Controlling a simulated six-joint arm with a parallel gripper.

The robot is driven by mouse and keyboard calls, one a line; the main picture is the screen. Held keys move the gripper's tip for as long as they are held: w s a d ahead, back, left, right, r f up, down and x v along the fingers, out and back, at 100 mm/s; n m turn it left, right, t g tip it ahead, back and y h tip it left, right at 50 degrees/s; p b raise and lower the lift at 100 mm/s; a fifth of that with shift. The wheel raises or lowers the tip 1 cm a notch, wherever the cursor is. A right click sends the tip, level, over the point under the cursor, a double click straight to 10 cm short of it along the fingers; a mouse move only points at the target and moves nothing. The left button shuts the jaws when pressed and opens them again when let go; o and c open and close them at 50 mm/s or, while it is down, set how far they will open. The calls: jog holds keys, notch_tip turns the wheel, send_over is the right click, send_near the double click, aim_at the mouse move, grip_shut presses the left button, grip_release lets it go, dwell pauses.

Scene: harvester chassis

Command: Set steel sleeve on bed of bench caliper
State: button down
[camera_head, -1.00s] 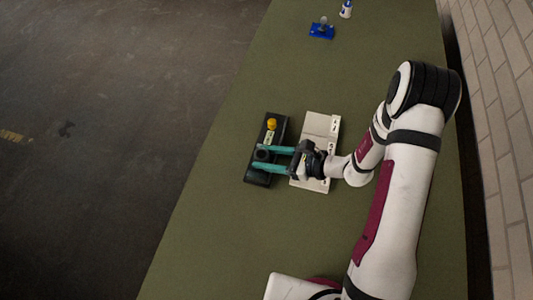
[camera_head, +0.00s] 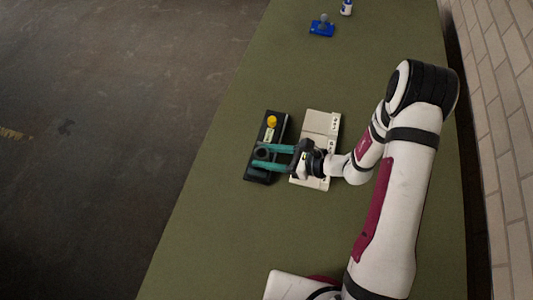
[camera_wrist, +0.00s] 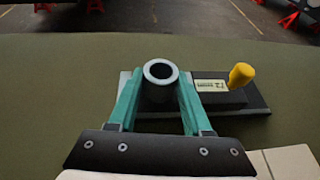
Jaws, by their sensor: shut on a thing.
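The steel sleeve (camera_wrist: 160,74) is a grey upright tube with an open round top in the wrist view. My gripper (camera_wrist: 160,95) is shut on it, with one teal finger on each side. In the head view my gripper (camera_head: 262,155) has its fingertips at the lower end of a dark device. This dark device (camera_head: 268,133), which looks like the bench caliper, has a yellow knob and a pale label; it also shows in the wrist view (camera_wrist: 255,100). The sleeve is over its bed area; whether it touches the bed is hidden by the sleeve and fingers.
A pale board (camera_head: 318,123) with labels lies just right of the dark device, partly under my gripper. A blue stand (camera_head: 322,28) and a small white-and-blue bottle (camera_head: 346,8) are at the far end of the green bench (camera_head: 220,220). The bench's near left is clear.

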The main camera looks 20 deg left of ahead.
jog(key=shift+f, duration=0.2)
jog(key=shift+f, duration=0.4)
jog(key=shift+f, duration=0.1)
jog(key=shift+c, duration=1.3)
grip_release()
jog(key=v, duration=1.5)
jog(key=shift+d, duration=0.35)
